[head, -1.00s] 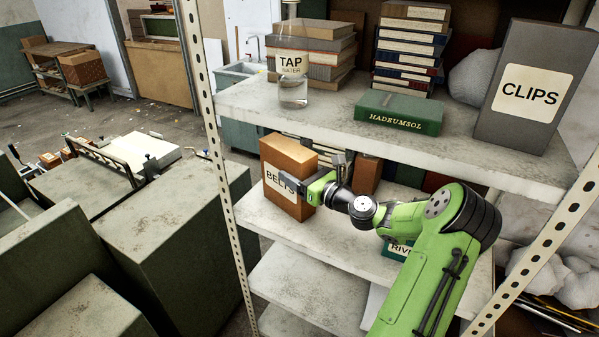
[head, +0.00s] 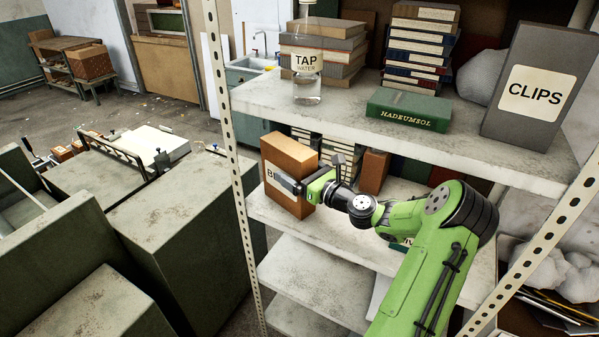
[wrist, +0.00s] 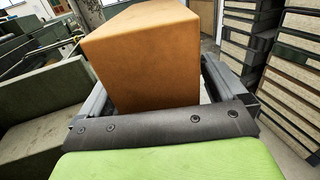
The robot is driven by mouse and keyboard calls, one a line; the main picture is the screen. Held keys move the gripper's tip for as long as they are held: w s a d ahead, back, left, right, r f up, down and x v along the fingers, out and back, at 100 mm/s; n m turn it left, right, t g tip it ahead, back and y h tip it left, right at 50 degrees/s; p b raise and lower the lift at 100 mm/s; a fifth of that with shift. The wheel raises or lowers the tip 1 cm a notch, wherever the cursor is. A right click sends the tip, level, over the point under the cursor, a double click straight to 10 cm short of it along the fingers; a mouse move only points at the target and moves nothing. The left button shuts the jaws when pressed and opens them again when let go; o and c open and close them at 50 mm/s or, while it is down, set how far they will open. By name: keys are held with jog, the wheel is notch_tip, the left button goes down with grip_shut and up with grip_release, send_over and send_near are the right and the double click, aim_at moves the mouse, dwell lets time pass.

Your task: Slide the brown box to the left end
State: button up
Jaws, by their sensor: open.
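The brown box (head: 289,158) with a BELTS label stands upright on the middle shelf (head: 275,222), near the left post. My gripper (head: 305,180) is open at its right side. One finger lies across the label and hides most of it. In the wrist view the brown box (wrist: 150,50) stands between the two spread fingers of my gripper (wrist: 155,90). I cannot tell whether either finger touches it.
Another brown box (head: 374,171) stands to the right, behind my gripper. The upper shelf (head: 340,108) above bears a TAP WATER bottle (head: 307,85), books and a CLIPS box (head: 531,88). The perforated left post (head: 228,130) bounds the shelf's left side.

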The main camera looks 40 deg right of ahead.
jog(key=s, duration=1.5)
jog(key=shift+s+d, duration=0.35)
jog(key=shift+d, duration=0.05)
